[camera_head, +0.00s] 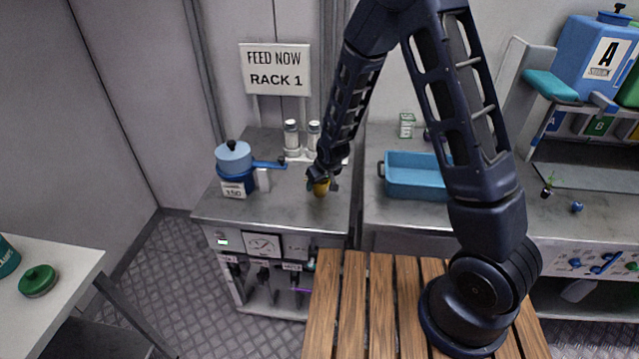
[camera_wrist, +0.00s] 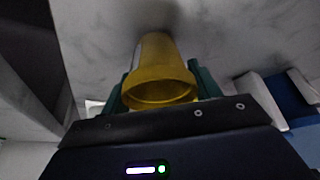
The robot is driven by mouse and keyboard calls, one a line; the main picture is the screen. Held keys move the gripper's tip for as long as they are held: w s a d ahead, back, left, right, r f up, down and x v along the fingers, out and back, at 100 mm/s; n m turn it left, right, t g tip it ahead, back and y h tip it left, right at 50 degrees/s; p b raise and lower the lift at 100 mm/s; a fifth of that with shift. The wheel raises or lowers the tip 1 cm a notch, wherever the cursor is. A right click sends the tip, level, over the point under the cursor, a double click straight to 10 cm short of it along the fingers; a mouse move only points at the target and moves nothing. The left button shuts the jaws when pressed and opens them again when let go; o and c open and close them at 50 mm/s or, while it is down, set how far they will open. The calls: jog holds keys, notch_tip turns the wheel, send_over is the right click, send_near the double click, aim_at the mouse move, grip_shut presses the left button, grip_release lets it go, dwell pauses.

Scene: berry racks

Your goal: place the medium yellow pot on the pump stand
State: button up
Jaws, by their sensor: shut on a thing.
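The yellow pot (camera_head: 321,189) is held in my gripper (camera_head: 322,179), low over the right part of a grey steel-topped stand (camera_head: 285,205). This stand has a gauge on its front and is likely the pump stand. In the wrist view the pot (camera_wrist: 160,68) sits between the two green fingers of my gripper (camera_wrist: 161,90), its wide rim towards the camera and its narrower end towards the grey surface. I cannot tell whether the pot touches the steel top. My gripper hides part of the pot in the head view.
A blue pot-shaped vessel (camera_head: 234,158) labelled 150, with a side arm, stands left on the same top. Shakers (camera_head: 291,138) stand behind my gripper. A blue tray (camera_head: 412,183) sits on the counter to the right. Bare steel lies left and in front of the pot.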

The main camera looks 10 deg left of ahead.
jog(key=shift+f, duration=0.15)
jog(key=o, duration=0.9)
jog(key=shift+o, duration=0.2)
jog(key=v, duration=1.2)
jog(key=s+d+r+m, duration=0.1)
jog(key=d+r+m, duration=0.3)
jog(key=d+r, duration=1.55)
jog(key=s+d+r+m+h, duration=0.1)
jog(key=s+d+r, duration=0.2)
jog(key=s+d, duration=0.4)
jog(key=s+d+r+m+t+h, duration=0.1)
jog(key=s+d+r+m, duration=0.1)
jog(key=s+d, duration=0.6)
jog(key=shift+d+r+m+h, duration=0.3)
jog(key=shift+d+r+h, duration=0.1)
jog(key=shift+d+r, duration=0.55)
